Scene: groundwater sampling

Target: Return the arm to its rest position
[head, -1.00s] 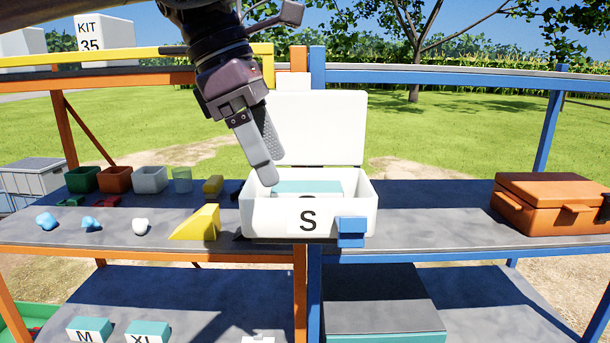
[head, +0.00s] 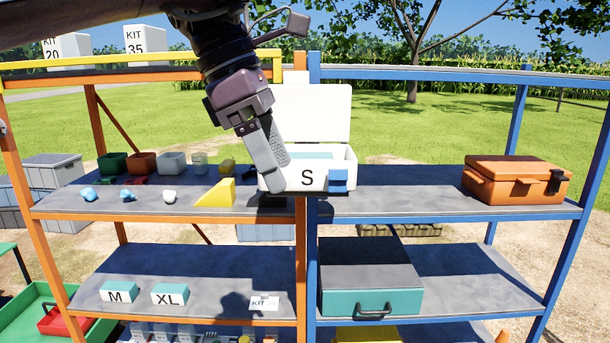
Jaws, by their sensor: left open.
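My left gripper (head: 272,158) comes down from the top of the head view, its arm entering from the upper left. Its fingers are open and nothing shows between them. The fingers overlap the left part of the white box marked S (head: 330,178) in the picture; I cannot tell whether they touch it. The box stands on the upper shelf with its lid (head: 318,112) raised, and a teal item (head: 312,155) shows inside. My right gripper is not in view.
An orange case (head: 515,182) sits at the right of the upper shelf. A yellow wedge (head: 215,193) and several small bins stand left. Below are a teal case (head: 370,280) and boxes marked M (head: 118,291) and XL (head: 169,293).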

